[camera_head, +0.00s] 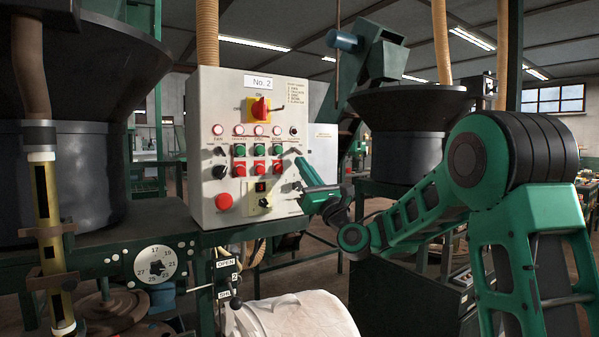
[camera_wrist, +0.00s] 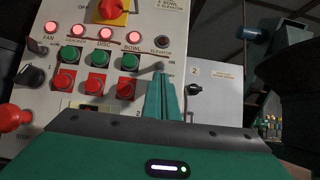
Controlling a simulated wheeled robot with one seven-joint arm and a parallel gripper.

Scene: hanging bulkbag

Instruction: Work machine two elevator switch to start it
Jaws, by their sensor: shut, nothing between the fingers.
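The grey control panel (camera_head: 250,90) marked "No. 2" stands left of centre. Its elevator switch (camera_wrist: 158,66) is a small grey lever at the right end of the switch row, under the label "ELEVATOR". In the head view the switch (camera_head: 293,150) is small, and its exact position is hard to tell. The elevator lamp (camera_wrist: 162,42) above it is dark, while the other lamps in the row glow red. My gripper (camera_wrist: 163,76) is shut and empty, its tips just below the switch; I cannot tell if they touch it. It also shows in the head view (camera_head: 299,161).
Green and red buttons (camera_wrist: 103,56) sit left of my fingers. A red-and-yellow main switch (camera_head: 259,108) is above, and a red stop button (camera_head: 224,201) low left. A second grey box (camera_wrist: 210,90) stands to the right. A white bulk bag (camera_head: 300,316) hangs below.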

